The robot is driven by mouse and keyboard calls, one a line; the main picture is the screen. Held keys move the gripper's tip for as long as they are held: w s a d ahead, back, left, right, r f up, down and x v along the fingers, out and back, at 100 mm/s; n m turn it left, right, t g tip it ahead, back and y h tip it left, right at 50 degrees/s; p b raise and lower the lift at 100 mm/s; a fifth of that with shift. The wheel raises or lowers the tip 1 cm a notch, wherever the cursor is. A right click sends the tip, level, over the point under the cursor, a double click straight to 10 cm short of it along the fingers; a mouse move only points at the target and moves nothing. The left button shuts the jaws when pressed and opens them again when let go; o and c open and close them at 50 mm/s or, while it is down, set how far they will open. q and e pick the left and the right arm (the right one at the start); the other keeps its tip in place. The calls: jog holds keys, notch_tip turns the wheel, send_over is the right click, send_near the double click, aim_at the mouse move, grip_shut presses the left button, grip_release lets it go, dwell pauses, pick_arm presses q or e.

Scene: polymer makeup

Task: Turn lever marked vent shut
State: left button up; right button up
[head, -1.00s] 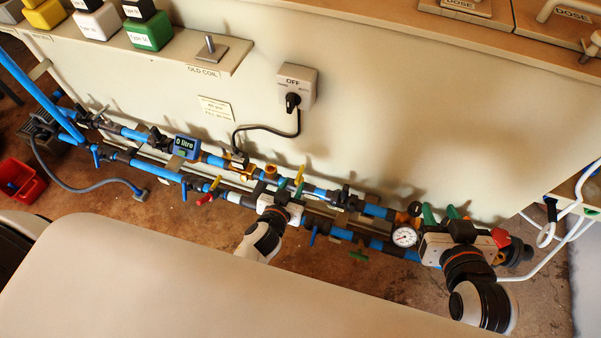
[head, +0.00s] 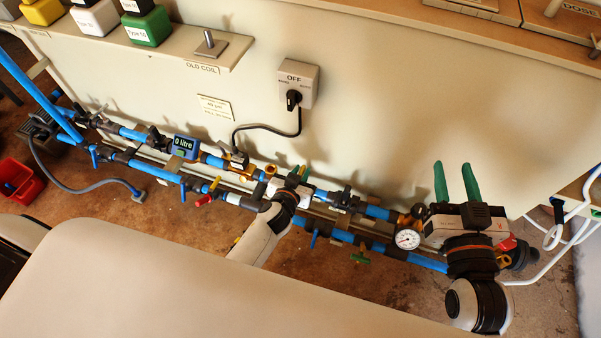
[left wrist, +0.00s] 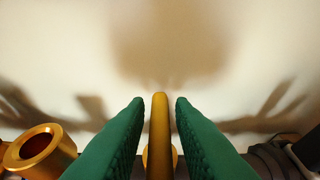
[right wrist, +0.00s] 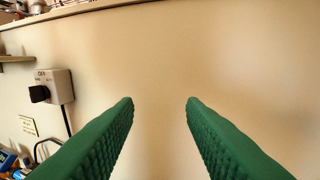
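My left gripper (head: 298,172) is at the middle of the pipe run by the pale wall. In the left wrist view, its green fingers (left wrist: 160,103) stand open on either side of a yellow lever (left wrist: 160,125), seen edge-on and upright. A narrow gap shows on each side of it. In the head view my gripper mostly hides this lever. No vent marking is readable in these frames. My right gripper (head: 454,165) is open and empty at the right end of the pipes, its fingers pointing up. In the right wrist view (right wrist: 160,100) only bare wall lies between them.
A brass fitting (left wrist: 40,147) stands left of the yellow lever. A red handle (head: 204,200), a green handle (head: 361,257) and a pressure gauge (head: 407,239) sit along the pipes. A switch box (head: 297,82) marked OFF is on the wall above. A red bin (head: 20,181) is on the floor.

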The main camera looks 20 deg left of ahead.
pick_arm(q)
grip_shut()
